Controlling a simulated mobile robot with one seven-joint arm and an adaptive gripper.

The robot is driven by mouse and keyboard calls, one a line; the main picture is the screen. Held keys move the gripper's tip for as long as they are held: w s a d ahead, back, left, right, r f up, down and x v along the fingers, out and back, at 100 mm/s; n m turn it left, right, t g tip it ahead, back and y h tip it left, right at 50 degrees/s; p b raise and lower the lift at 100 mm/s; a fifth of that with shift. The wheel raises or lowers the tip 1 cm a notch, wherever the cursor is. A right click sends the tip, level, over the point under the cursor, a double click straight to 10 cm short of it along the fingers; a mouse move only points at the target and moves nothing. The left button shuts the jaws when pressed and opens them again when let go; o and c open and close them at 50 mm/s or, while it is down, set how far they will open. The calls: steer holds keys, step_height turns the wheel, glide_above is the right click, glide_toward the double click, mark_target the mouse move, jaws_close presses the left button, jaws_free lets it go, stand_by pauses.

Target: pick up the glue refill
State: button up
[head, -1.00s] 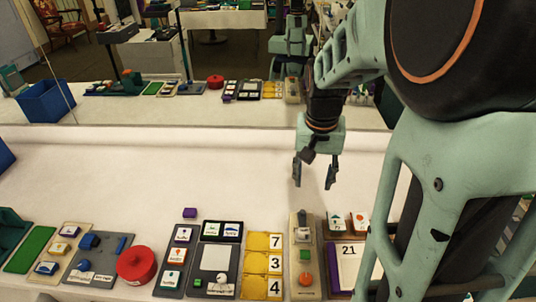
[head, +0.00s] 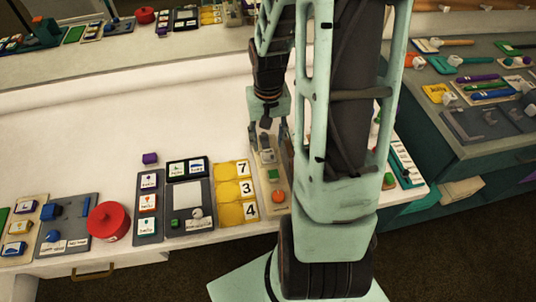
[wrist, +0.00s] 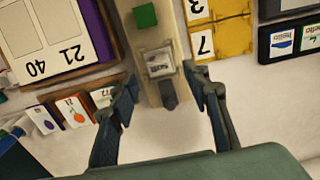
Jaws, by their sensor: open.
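A small grey-white block with a printed label and a dark end (wrist: 159,62) lies on a narrow beige board (wrist: 150,36). I take it for the glue refill, but its label is too small to read. It also shows in the head view (head: 267,155), at the back end of the board. My gripper (wrist: 162,82) is open, with one finger on each side of the block's dark end. In the head view my gripper (head: 268,134) hangs over the back of the board. Whether the fingers touch anything is unclear.
The board also holds a green cube (wrist: 145,15) and an orange piece (head: 278,197). A red round container (head: 108,221) stands further left.

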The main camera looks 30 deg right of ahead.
mark_target(269, 151)
steer(key=shift+f, duration=2.7)
steer(key=c, duration=1.1)
